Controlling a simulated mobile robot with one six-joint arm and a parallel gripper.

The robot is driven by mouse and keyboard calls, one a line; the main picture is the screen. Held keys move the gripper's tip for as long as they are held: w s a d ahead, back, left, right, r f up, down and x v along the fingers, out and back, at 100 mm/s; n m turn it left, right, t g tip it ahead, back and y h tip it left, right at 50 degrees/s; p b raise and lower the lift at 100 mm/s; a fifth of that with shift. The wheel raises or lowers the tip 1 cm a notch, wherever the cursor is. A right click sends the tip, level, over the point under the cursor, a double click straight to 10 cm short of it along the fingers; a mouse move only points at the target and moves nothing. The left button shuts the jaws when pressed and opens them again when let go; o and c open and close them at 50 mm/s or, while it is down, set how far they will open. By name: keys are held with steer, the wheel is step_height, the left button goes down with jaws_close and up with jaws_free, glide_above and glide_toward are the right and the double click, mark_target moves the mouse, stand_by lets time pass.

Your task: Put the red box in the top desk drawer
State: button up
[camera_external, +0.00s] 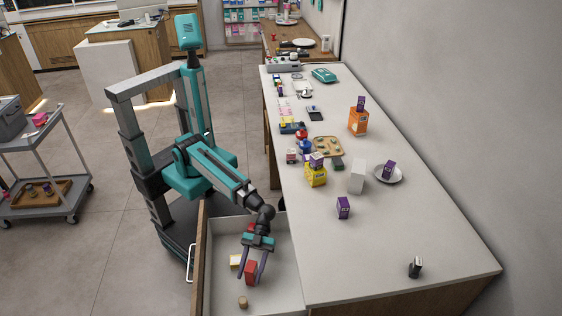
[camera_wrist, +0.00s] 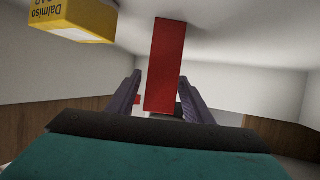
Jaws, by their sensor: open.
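A red box (camera_external: 251,272) is inside the pulled-out desk drawer (camera_external: 199,262), apparently upright on its pale floor. My gripper (camera_external: 250,280) reaches down into the drawer with its dark fingers open, one on each side of the red box. In the wrist view the red box (camera_wrist: 165,65) stands between the two spread fingers (camera_wrist: 160,85), with a visible gap on the left side. Whether the right finger touches it is unclear. The box's lower end in the wrist view is near the gripper's palm.
A yellow box (camera_wrist: 75,18) lies in the drawer beside the red one. A small tan cylinder (camera_external: 243,302) is near the drawer's front end. Another red item (camera_external: 251,227) is partly hidden behind my gripper. The counter (camera_external: 400,235) beside the drawer holds several boxes and a plate (camera_external: 390,174).

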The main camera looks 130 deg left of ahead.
mark_target(253, 262)
steer(key=shift+v, duration=2.5)
steer(key=shift+r, duration=0.15)
